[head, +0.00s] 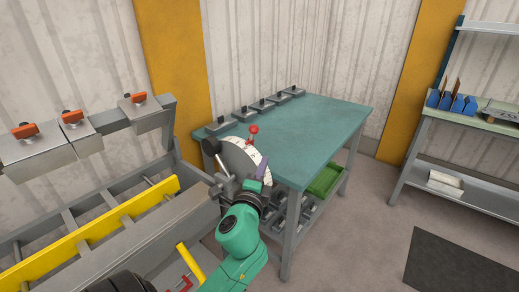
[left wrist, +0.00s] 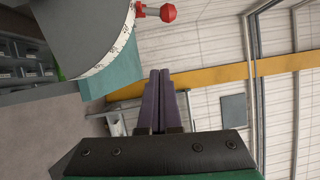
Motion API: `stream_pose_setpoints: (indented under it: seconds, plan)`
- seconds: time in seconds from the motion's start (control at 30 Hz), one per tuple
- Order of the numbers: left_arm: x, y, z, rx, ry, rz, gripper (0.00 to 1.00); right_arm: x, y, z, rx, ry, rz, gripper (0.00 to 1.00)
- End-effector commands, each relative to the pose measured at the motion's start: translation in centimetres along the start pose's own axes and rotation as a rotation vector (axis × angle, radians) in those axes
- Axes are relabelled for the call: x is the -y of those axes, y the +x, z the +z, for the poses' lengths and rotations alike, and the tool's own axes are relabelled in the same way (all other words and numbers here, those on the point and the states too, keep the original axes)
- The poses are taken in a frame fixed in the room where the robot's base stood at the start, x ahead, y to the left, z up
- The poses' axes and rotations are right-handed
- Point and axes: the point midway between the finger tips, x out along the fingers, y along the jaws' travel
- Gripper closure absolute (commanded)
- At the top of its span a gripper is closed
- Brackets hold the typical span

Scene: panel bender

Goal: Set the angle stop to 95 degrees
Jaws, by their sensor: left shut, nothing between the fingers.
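The angle stop is a grey disc with a white graduated scale (head: 262,166) on its rim, mounted at the right end of the bender. A red-knobbed lever (head: 253,130) sticks up from it. In the left wrist view the disc (left wrist: 85,30) fills the upper left, with the red knob (left wrist: 168,13) at its right edge. The scale numbers are too small to read. My left gripper (head: 263,167) is beside the scale, below the knob; its purple fingers (left wrist: 160,74) are shut and empty, apart from the knob. My right gripper is not in view.
The bender's frame with a yellow bar (head: 95,232) and orange-handled clamp blocks (head: 72,130) lies to the left. A teal-topped table (head: 310,130) with several small grey blocks stands behind the dial. A shelf bench (head: 470,120) is at the far right.

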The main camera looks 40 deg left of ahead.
Motion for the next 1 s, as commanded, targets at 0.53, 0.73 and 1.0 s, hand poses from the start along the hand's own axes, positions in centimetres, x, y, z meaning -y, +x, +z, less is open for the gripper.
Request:
stream_pose_setpoints:
  seconds: [0.53, 0.73, 1.0]
  plan:
    - [1.2, 7.8, -0.5, 0.017, 0.125, -0.029, 1.0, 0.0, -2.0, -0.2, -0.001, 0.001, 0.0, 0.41]
    - [1.5, 10.2, 1.6, 0.018, 0.127, -0.025, 1.0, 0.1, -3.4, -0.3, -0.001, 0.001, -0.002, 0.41]
    - [1.4, 10.6, 3.4, 0.015, 0.123, -0.026, 1.0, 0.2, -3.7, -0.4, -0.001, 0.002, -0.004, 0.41]
